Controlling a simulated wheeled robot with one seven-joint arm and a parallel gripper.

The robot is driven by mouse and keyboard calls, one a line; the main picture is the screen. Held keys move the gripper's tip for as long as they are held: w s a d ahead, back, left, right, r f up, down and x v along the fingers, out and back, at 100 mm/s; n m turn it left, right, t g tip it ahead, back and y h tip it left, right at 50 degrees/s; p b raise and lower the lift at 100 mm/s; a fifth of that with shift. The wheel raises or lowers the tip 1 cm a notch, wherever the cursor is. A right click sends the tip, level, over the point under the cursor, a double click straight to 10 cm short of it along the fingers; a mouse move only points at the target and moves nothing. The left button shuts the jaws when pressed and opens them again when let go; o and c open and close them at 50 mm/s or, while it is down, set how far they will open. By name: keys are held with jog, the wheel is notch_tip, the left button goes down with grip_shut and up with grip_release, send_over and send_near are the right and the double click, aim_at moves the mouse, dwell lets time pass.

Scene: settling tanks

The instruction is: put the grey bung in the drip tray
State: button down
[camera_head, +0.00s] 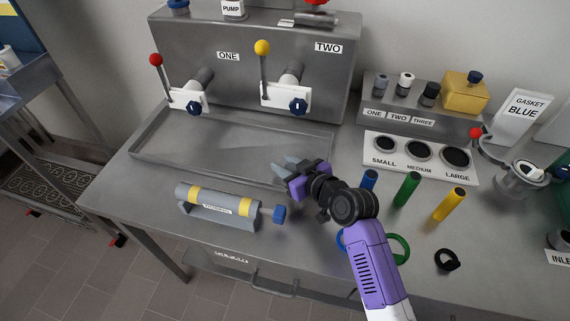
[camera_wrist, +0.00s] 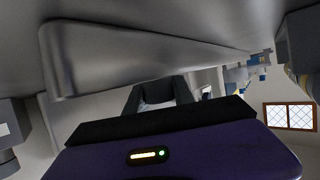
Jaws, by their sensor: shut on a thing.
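The drip tray (camera_head: 165,157) is a shallow grey metal tray below the two valves on the bench. My gripper (camera_head: 291,168) is at the tray's right front part, with its fingers pointing left; I cannot tell its exact height above it. It is shut on a small grey thing, taken as the grey bung (camera_wrist: 158,92), which shows between the fingers in the wrist view. In the head view the fingers mostly hide it. A broad grey metal surface fills the upper part of the wrist view.
A grey cylinder with yellow bands (camera_head: 217,206) lies in front of the tray. Blue (camera_head: 369,181), green (camera_head: 407,189) and yellow (camera_head: 449,204) upright pieces stand right of my arm. The valve levers (camera_head: 263,65) rise behind the tray. The tray's middle looks clear.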

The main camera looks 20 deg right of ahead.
jog(key=c, duration=1.1)
grip_release()
jog(key=shift+f, duration=0.1)
jog(key=shift+r, duration=0.2)
jog(key=v, duration=1)
jog(key=shift+s+d+b, duration=0.1)
jog(key=shift+s+b, duration=0.05)
jog(key=shift+b, duration=0.25)
jog(key=shift+v, duration=0.8)
jog(key=shift+r, duration=0.1)
